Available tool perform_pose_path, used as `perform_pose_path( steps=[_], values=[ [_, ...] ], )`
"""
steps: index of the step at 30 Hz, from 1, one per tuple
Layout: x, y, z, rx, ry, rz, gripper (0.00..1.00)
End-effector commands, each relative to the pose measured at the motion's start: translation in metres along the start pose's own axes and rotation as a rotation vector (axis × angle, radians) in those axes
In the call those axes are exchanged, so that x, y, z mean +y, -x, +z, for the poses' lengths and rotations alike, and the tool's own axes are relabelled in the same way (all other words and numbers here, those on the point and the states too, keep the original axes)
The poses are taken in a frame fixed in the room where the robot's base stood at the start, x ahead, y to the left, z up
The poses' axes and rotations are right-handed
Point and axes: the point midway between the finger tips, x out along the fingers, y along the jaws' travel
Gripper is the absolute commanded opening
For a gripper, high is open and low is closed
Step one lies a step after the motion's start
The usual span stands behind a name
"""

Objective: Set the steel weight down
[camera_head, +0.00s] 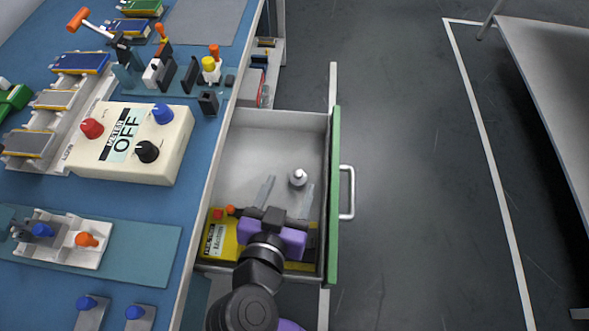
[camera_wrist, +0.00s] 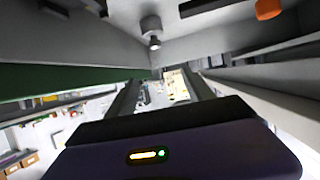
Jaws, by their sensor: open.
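The steel weight (camera_head: 298,177) is a small shiny knobbed cylinder standing on the grey floor of the open drawer (camera_head: 245,150). It also shows near the top of the wrist view (camera_wrist: 151,27), where the picture looks upside down. My gripper (camera_head: 287,190) is inside the drawer with its two grey fingers spread apart. The fingers also show in the wrist view (camera_wrist: 165,85), with nothing between them. The weight stands apart from the fingers, just beyond the tips in the head view. My wrist hides part of the drawer's near end.
A yellow box (camera_head: 222,240) lies at the drawer's near end, with small red-orange pieces by it. The green drawer front (camera_head: 335,200) with its handle (camera_head: 348,192) stands to the right. The blue bench (camera_head: 30,190) carries a meter (camera_head: 130,145). The drawer's far half is clear.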

Motion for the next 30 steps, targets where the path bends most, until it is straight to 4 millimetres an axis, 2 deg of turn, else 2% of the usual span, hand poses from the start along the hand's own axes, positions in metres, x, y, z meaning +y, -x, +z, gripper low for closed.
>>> perform_pose_path(
  steps=[3,9,30],
  values=[
    [0.0,0.019,-0.001,0.0,0.001,-0.002,0.61],
    [0.0,0.034,0.0,-0.001,0.001,0.001,0.61],
    [0.0,0.036,0.0,-0.001,0.001,0.001,0.61]
  ],
)
